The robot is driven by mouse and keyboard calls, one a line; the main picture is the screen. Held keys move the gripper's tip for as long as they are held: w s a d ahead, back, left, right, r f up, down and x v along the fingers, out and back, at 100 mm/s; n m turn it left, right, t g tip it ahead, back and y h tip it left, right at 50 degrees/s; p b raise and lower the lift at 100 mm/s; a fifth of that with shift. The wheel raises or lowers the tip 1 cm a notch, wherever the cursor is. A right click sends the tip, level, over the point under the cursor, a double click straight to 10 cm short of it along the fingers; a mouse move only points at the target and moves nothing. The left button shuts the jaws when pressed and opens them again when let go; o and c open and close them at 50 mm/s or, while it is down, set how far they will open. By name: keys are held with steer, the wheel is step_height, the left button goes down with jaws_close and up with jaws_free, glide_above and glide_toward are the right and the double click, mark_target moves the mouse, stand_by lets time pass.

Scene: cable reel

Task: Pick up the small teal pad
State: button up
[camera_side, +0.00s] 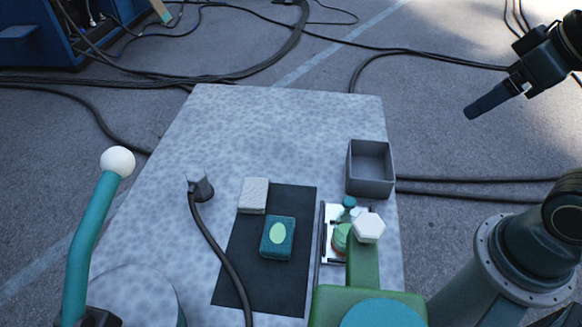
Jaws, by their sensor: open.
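The small teal pad (277,238) is a teal block with a pale green oval on its top. It lies on the dark mat (262,288), on the grey mottled table. My gripper (487,104) is at the upper right of the side view, beyond the table's right edge and well apart from the pad. It is open, with no object seen in it. One finger hides most of the other from this side.
A light grey block (253,195) sits just behind the pad. A black cable with a plug (200,186) runs along the mat's left. A grey open box (370,172) and a green lever with a white hexagonal knob (368,228) stand right. The table's back (270,125) is clear.

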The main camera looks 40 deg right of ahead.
steer(key=w+a+f+m+g+y, duration=0.1)
steer(key=w+a+m+g+y, duration=0.25)
steer(key=w+a, duration=0.9)
steer(key=w+a+f+m+g, duration=0.2)
steer(key=w+a+f, duration=0.1)
steer(key=a+f, duration=0.3)
steer(key=w+a+f+m+g, duration=0.3)
steer(key=a+f, duration=0.3)
steer(key=a, duration=0.1)
steer(key=shift+f+m, duration=0.1)
steer(key=shift+m, duration=0.15)
glide_above(281, 223)
steer(key=shift+f, duration=3.95)
steer(key=shift+f, duration=0.1)
